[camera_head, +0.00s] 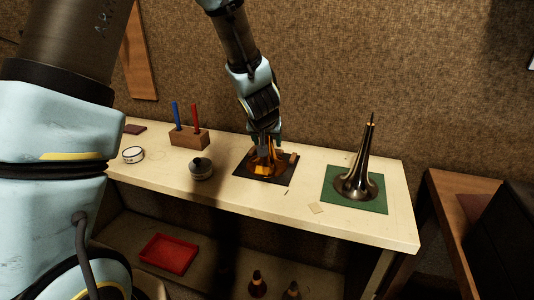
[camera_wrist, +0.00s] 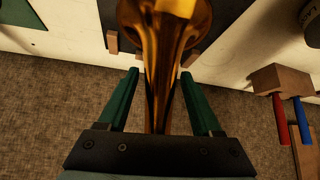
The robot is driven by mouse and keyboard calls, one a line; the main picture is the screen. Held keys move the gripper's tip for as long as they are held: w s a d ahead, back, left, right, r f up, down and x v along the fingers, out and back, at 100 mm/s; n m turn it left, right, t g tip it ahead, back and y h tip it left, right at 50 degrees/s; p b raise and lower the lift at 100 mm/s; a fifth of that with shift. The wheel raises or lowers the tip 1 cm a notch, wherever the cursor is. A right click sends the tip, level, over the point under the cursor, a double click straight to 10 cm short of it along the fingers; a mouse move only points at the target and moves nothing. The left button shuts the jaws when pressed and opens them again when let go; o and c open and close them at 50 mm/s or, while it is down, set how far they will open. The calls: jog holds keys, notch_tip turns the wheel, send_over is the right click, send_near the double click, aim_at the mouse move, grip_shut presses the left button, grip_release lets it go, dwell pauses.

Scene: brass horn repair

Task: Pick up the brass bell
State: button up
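The brass bell (camera_head: 266,168), orange-gold, stands flared end down on a dark mat (camera_head: 281,181) on the bench. In the wrist view the bell (camera_wrist: 162,60) has its narrow stem running between my fingers toward the palm. My gripper (camera_head: 266,139) is above the bell, pointing down. In the wrist view its green fingers (camera_wrist: 159,75) are apart, one on each side of the stem, with gaps visible on both sides. The head view partly hides the bell behind the gripper.
Small wooden blocks (camera_wrist: 190,58) sit around the bell. A darker grey-brown horn bell (camera_head: 356,184) stands on a green mat (camera_head: 376,203) to the right. A dark round pot (camera_head: 201,168), white tin (camera_head: 133,154) and wooden pen holder (camera_head: 190,139) are left. The wall is close behind.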

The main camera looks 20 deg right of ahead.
grip_shut()
dwell(0.3)
dwell(0.3)
